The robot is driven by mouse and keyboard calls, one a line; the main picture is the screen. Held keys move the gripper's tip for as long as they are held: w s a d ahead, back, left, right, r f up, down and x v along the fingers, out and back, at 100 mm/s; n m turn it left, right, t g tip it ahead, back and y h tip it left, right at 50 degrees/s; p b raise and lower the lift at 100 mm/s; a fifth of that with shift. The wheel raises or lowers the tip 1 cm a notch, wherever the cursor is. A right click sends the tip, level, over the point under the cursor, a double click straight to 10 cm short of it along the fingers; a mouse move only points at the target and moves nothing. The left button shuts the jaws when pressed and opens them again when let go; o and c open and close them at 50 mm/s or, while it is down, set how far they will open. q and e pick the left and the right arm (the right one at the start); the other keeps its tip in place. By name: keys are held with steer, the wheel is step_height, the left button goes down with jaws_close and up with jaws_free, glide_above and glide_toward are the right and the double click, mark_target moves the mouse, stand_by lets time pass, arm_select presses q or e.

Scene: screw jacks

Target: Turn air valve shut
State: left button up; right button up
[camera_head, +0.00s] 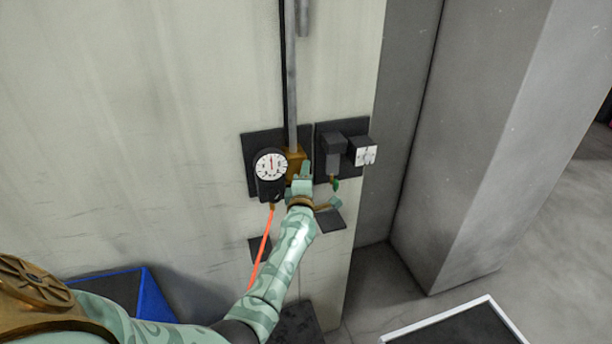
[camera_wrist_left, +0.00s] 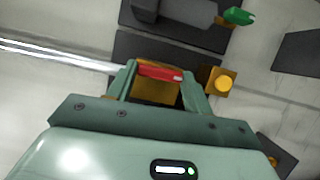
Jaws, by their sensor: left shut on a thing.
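The air valve has a brass body (camera_head: 294,158) at the foot of a vertical grey pipe on the wall, and it also shows in the left wrist view (camera_wrist_left: 154,93). Its red handle (camera_wrist_left: 160,72) lies across the brass between my fingers. My left gripper (camera_head: 303,174) is at the valve, and its fingers also show in the left wrist view (camera_wrist_left: 160,76). It is shut on the red handle. In the head view the gripper hides the handle and part of the valve. My right gripper is out of view.
A round white-faced gauge (camera_head: 270,166) is just left of the valve, with an orange hose (camera_head: 263,246) below it. A dark unit with a green-tipped outlet (camera_head: 335,184) and a white-faced box (camera_head: 364,151) are to the right. A blue bin (camera_head: 152,296) stands lower left.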

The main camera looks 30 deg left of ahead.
arm_select(q)
steer(key=shift+f+m, duration=0.15)
steer(key=shift+m, duration=0.15)
stand_by(0.4)
steer(key=o, duration=1)
steer(key=shift+d, duration=0.1)
